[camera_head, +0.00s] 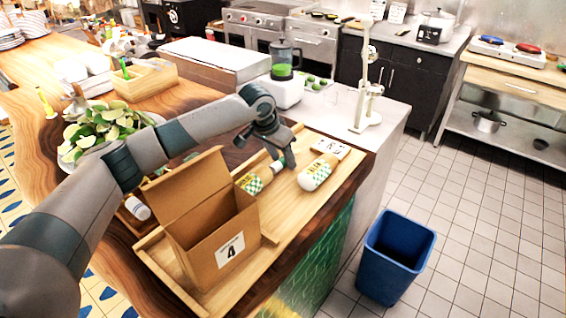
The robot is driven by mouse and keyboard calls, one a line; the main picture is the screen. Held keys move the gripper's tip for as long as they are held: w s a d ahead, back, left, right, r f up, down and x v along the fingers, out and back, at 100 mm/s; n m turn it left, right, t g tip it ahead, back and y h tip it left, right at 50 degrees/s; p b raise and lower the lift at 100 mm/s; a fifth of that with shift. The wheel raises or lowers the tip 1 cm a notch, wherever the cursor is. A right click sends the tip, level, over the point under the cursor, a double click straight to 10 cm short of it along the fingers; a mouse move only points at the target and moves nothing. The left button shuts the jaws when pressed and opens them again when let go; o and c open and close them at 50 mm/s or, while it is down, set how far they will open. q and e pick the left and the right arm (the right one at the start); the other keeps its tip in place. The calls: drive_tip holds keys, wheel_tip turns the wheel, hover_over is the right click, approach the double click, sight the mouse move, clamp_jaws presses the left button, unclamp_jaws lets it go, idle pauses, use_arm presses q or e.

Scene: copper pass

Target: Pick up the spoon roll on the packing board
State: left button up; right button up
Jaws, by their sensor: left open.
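The wooden packing board (290,216) lies on the counter. Two rolls with green-and-white checked bands lie on it: one roll (318,172) at the right, and another roll (256,180) beside the open box, its far end close to my gripper. I cannot tell which is the spoon roll. My left gripper (283,164) is open, pointing down between the two rolls at their far ends, nearer the left one. Whether it touches that roll is unclear. My right gripper is out of view.
An open cardboard box (215,225) marked 4 stands on the board, left of the rolls. A white number card (331,148) lies behind the right roll. A blue bin (395,258) stands on the floor.

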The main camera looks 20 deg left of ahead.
use_arm(q)
drive_tip(key=shift+f, duration=0.1)
drive_tip(key=shift+c, duration=1)
clamp_jaws()
